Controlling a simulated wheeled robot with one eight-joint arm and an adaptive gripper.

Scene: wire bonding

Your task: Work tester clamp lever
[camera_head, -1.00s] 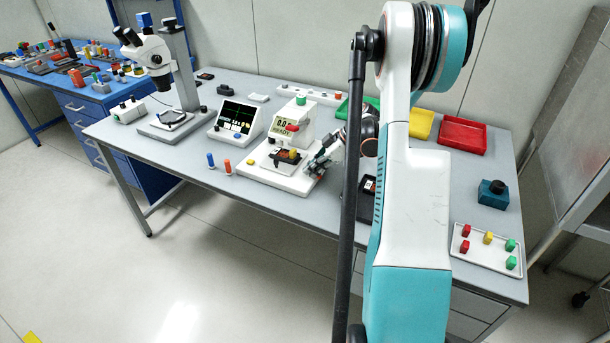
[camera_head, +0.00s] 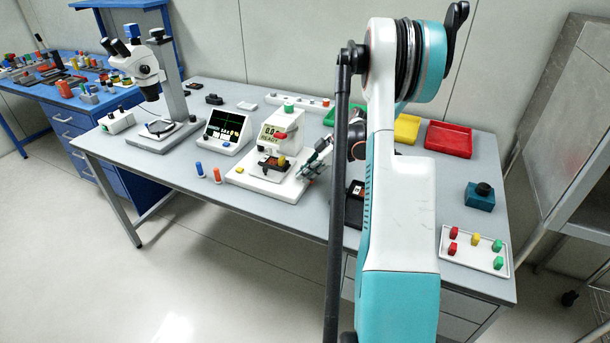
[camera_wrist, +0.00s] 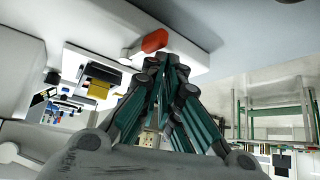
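The white tester (camera_head: 290,122) stands mid-table, with a lit display reading 0.0. In the wrist view, the red tip (camera_wrist: 154,41) is on a white arm just beyond my fingertips, and the yellow part (camera_wrist: 98,88) is to the left. My gripper (camera_wrist: 165,62) has its fingertips drawn together with nothing visible between them. In the head view my gripper (camera_head: 308,168) is just right of the tester base. Whether it touches the lever cannot be told.
A screen unit (camera_head: 227,127) and a microscope (camera_head: 135,68) stand left of the tester. Blue and orange pegs (camera_head: 217,175) stand in front-left. A dark tablet-like device (camera_head: 354,194) lies to the right, partly behind my arm. Red tray (camera_head: 448,139) and part tray (camera_head: 446,235) are farther right.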

